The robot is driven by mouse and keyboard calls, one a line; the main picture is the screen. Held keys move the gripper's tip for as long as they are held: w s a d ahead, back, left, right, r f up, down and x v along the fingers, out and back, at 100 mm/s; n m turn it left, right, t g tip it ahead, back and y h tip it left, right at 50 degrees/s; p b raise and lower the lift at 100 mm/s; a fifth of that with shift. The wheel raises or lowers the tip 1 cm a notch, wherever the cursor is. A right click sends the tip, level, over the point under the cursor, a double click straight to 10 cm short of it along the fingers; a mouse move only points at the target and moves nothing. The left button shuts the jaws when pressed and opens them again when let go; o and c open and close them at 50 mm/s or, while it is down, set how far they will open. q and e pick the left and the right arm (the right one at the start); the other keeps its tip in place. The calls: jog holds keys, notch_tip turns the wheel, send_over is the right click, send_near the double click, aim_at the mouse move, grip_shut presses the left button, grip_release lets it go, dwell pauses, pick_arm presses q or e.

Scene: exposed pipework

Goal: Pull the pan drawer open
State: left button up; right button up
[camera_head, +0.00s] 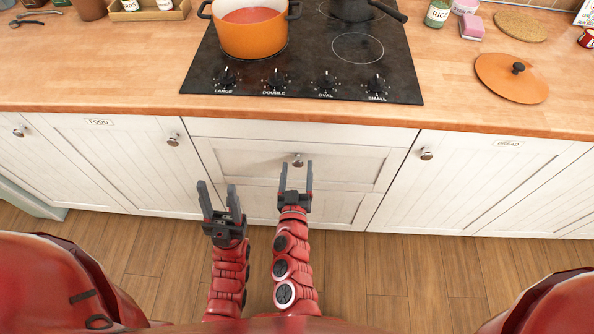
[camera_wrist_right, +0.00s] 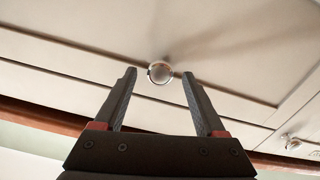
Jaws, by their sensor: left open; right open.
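A white drawer front (camera_head: 345,168) with one round metal knob (camera_head: 298,160) sits under the hob; it looks closed, and I see no readable label on it. My right gripper (camera_head: 296,166) is open in front of it, its fingers pointing at the front. In the right wrist view the knob (camera_wrist_right: 160,73) appears between the two open fingertips (camera_wrist_right: 159,75), with nothing gripped; whether the tips reach past it I cannot tell. My left gripper (camera_head: 217,187) is open and empty, lower and to the left, apart from the cabinet fronts.
White cupboard doors with knobs (camera_head: 172,141) (camera_head: 426,154) flank the drawer. A lower front (camera_head: 340,208) lies beneath it. The wooden worktop (camera_head: 130,80) overhangs above, with an orange pot (camera_head: 252,38) on the black hob (camera_head: 310,60). The floor (camera_head: 400,270) is clear.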

grip_shut()
dwell(0.3)
dwell(1.1)
